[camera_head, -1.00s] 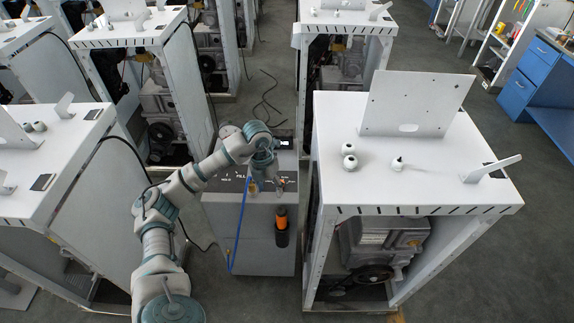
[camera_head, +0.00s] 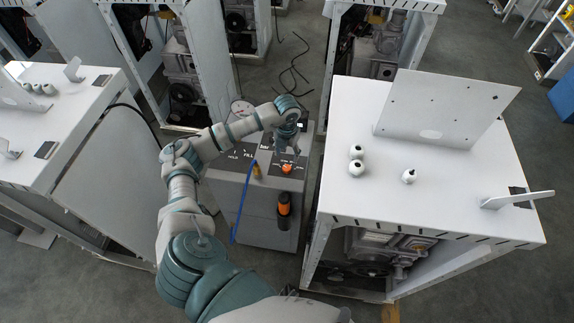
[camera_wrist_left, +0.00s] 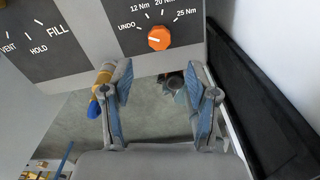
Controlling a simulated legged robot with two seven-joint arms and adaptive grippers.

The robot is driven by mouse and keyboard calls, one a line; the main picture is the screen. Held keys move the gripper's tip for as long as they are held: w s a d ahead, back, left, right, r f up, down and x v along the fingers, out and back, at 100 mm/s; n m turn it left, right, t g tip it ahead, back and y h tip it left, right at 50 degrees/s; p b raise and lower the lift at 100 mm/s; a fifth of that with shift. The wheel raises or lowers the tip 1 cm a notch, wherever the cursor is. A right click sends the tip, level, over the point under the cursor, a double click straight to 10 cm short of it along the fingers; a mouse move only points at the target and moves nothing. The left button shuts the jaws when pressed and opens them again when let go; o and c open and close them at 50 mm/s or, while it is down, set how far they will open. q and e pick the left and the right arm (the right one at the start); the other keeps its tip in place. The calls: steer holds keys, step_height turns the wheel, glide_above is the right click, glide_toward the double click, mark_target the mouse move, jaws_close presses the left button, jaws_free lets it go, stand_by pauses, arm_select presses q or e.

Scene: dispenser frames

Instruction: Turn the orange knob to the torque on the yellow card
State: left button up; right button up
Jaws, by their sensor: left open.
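The orange knob (camera_head: 287,168) is on the dark top panel of a grey dispenser cabinet (camera_head: 270,225). The left wrist view shows the knob (camera_wrist_left: 159,38) beside the labels UNDO, 12 Nm, 20 Nm and 25 Nm; the 20 Nm label is cut by the top edge. I cannot tell where the knob points. My left gripper (camera_head: 287,148) is over the panel, close to the knob. In the left wrist view the left gripper (camera_wrist_left: 160,82) is open and empty, its fingers apart from the knob. I cannot make out the yellow card. My right gripper is not in view.
A brass fitting (camera_wrist_left: 104,76) with a blue hose (camera_head: 242,205) is left of the knob. An orange-and-black tool (camera_head: 284,210) hangs on the cabinet's front. A white bench (camera_head: 430,215) stands close on the right.

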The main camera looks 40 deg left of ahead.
mark_target(287, 167)
arm_select(q)
step_height(287, 167, down, 8)
steer(key=shift+a+r, duration=0.15)
steer(key=shift+f, duration=0.45)
jaws_close()
